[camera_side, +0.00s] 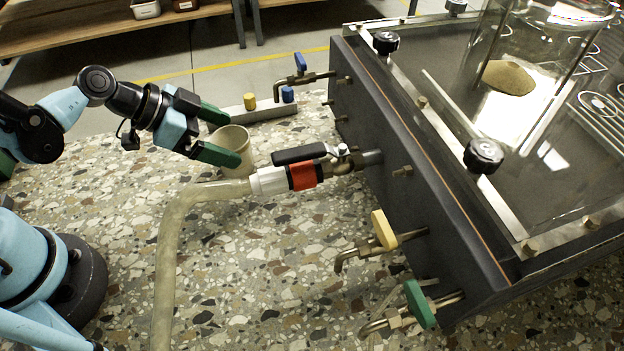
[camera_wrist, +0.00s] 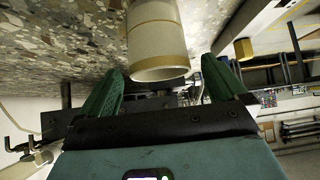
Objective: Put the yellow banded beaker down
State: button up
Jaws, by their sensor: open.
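The yellow banded beaker (camera_side: 240,141) is a pale cream cup standing upright on the speckled worktop, left of the tank. In the wrist view the beaker (camera_wrist: 157,52) shows its yellow band and open rim. My gripper (camera_side: 234,138) has two green fingers, spread apart at the beaker, one on either side in the picture. In the wrist view the fingers of my gripper (camera_wrist: 163,66) are open, with visible gaps to the beaker's sides. The near finger hides part of the beaker in the side view.
A hose with a white-and-red coupling (camera_side: 300,176) and black lever runs close beside the beaker. The dark tank (camera_side: 390,150) with blue, yellow and green valves stands right. A rack (camera_side: 255,112) with yellow and blue pieces lies behind.

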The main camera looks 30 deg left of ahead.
jog(key=shift+x, duration=1.15)
jog(key=shift+c, duration=0.3)
jog(key=c, duration=1.1)
jog(key=shift+r, duration=0.15)
jog(key=shift+r, duration=4.7)
jog(key=a+r+n+y, duration=0.1)
jog(key=a+n+y, duration=0.1)
jog(key=a+n, duration=0.1)
jog(key=a+r+n+t+y, duration=0.1)
jog(key=a+r+n+y, duration=0.1)
jog(key=a, duration=0.1)
jog(key=a+r+n+t+y, duration=0.1)
jog(key=a+n+y, duration=0.1)
jog(key=a+n, duration=0.1)
jog(key=shift+s+a+r+n, duration=0.25)
jog(key=shift+a+r+n, duration=0.1)
jog(key=shift+a, duration=0.15)
